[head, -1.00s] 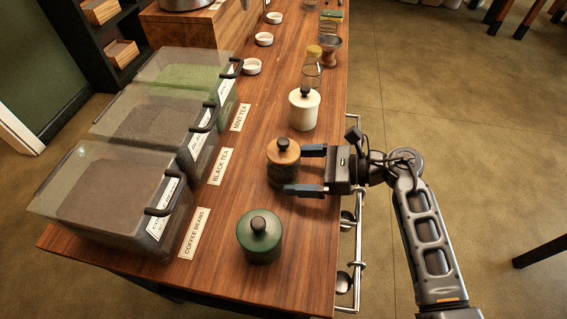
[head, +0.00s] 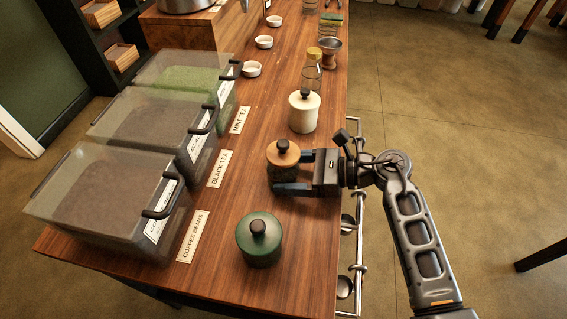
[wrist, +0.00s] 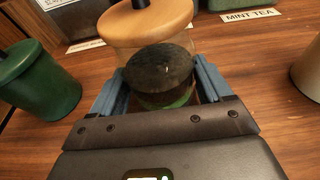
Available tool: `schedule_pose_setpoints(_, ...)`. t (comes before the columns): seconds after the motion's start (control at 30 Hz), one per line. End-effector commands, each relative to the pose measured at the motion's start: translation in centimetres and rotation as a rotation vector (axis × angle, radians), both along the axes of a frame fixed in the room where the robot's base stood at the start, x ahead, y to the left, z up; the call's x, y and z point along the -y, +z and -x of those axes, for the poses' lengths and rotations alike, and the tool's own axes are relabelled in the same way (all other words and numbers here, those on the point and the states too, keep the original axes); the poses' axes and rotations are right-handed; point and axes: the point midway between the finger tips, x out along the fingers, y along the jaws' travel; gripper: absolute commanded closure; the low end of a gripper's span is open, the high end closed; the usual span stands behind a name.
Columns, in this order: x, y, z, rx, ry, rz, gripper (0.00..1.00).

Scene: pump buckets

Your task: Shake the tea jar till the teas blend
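The tea jar (head: 284,172) stands upright on the wooden counter. It is clear-sided, with a wooden lid (head: 283,152) and a black knob. In the wrist view the jar (wrist: 160,75) shows dark tea with a green layer below it. My gripper (head: 285,172) is open, with its blue fingers on either side of the jar's body, below the lid. In the wrist view my gripper (wrist: 161,72) has a finger close to each side of the jar. Contact at the fingertips is hard to tell.
A green jar (head: 259,240) stands nearer and a white jar (head: 304,112) farther along the counter (head: 215,262). Clear bins of coffee beans (head: 105,195), black tea (head: 150,125) and mint tea (head: 185,78) line the left side. A metal rail (head: 358,235) runs along the right edge.

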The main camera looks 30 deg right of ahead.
Motion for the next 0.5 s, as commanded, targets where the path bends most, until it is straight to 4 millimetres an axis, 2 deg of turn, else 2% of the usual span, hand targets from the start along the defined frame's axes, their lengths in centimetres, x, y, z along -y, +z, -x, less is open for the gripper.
schedule_pose_setpoints(0.07, 0.01, 0.00, 0.01, 0.000, 0.000, 0.000, 0.31)
schedule_pose_setpoints(0.33, 0.01, 0.00, 0.00, 0.000, 0.000, 0.000, 0.57)
schedule_pose_setpoints(0.5, 0.02, 0.46, -0.04, 0.002, -0.001, 0.000, 0.58)
